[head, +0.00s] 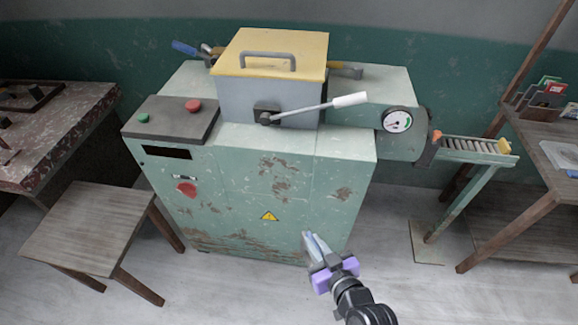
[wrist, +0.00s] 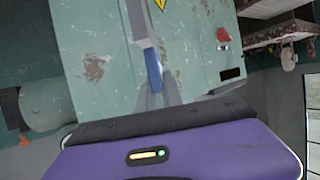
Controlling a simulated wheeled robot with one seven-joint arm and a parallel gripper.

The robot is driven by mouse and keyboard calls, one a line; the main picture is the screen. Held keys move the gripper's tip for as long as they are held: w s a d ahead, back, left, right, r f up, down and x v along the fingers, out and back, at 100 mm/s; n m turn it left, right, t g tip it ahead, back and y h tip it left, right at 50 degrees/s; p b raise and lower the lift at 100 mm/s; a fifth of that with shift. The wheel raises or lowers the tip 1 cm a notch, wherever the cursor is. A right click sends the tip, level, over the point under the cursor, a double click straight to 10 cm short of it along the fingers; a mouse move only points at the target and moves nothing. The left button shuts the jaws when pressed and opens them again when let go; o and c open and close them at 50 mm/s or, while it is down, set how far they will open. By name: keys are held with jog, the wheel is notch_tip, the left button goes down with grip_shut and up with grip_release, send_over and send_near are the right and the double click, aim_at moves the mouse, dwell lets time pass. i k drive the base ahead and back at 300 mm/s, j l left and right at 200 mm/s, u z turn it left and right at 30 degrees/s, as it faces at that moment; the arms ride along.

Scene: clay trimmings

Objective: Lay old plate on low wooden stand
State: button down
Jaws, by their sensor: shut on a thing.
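My gripper (head: 318,245) is shut on a narrow grey-and-blue piece in front of the green machine. In the wrist view this held piece (wrist: 152,68) shows a blue part near the fingers and a long grey part beyond. It is seen nearly edge-on, so I cannot tell whether it is the old plate. The low wooden stand (head: 90,228) is a square stool with a bare top, on the floor at the left. My gripper is well to its right, apart from it. I see no other clear plate.
The worn green machine (head: 235,185) fills the middle, with a yellow-lidded box (head: 270,55) and white-tipped lever (head: 348,100) on top. A roller track (head: 470,146) juts right. A red-brown bench (head: 55,130) stands left, a wooden table (head: 535,150) right. The front floor is clear.

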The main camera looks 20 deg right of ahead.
aim_at(94, 223)
jog(key=i+u, duration=0.1)
jog(key=u, duration=0.75)
jog(key=i+u, duration=0.35)
jog(key=i+l+u, duration=0.2)
jog(key=u, duration=0.15)
jog(key=i+l+u, duration=0.2)
jog(key=i+u, duration=0.15)
jog(key=i+l, duration=0.45)
jog(key=i+l+u, duration=0.15)
jog(key=i+l, duration=0.25)
jog(key=l, duration=0.15)
